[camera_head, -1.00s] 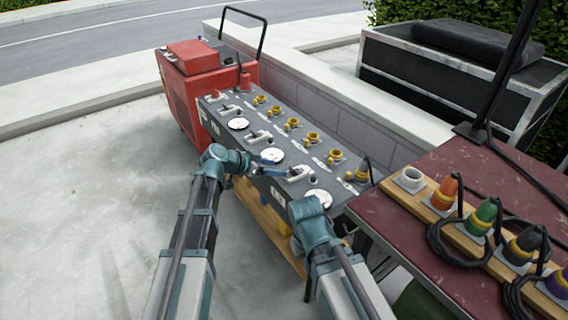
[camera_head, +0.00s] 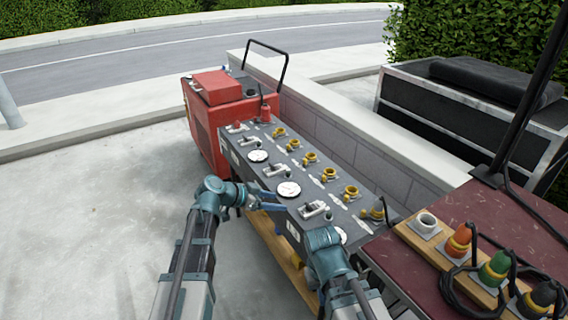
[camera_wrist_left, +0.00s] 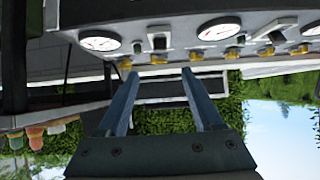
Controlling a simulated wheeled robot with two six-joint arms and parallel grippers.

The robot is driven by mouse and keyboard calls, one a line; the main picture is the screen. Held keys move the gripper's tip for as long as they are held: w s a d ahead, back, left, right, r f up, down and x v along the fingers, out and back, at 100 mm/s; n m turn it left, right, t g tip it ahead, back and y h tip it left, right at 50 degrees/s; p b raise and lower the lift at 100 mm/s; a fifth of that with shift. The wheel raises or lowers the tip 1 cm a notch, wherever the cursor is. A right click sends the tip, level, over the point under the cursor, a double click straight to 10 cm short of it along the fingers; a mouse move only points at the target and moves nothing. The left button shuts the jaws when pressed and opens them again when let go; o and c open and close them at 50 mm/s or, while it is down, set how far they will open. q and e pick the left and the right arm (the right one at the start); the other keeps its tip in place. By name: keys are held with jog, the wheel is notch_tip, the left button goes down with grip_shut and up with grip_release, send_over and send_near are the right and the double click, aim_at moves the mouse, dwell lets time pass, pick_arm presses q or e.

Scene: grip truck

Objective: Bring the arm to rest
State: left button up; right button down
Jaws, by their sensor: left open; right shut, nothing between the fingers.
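My left gripper (camera_head: 275,200) is open and empty beside the front edge of the long dark control panel (camera_head: 330,180), near its middle. I cannot tell whether it touches the panel. In the left wrist view its two blue fingers (camera_wrist_left: 160,75) stand apart with nothing between them. My right arm (camera_head: 325,240) comes up from the bottom to the panel's near end. Its fingers are hidden behind the arm's own links.
The panel carries white gauges (camera_head: 288,189), levers and yellow sockets (camera_head: 330,174). A red cabinet (camera_head: 205,125) stands at its far end. A maroon table (camera_head: 480,210) with coloured plugs (camera_head: 458,240) is at right. Pale ground on the left is clear.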

pick_arm(q)
jog(key=s+d+r+n+g+y+p, duration=0.25)
jog(key=s+d+g+y+p, duration=0.35)
jog(key=s+p, duration=0.6)
jog(key=s+a+r+n+g+y+p, duration=0.1)
jog(key=s+r+n+y+p, duration=0.3)
jog(key=s, duration=0.9)
notch_tip(320, 180, up, 3)
jog(key=a+p, duration=0.1)
jog(key=p, duration=0.2)
jog(key=shift+y, duration=0.3)
pick_arm(e)
notch_tip(320, 180, up, 19)
jog(key=shift+r, duration=0.2)
pick_arm(q)
jog(key=shift+n, duration=0.25)
pick_arm(e)
jog(key=c, duration=1.6)
grip_release()
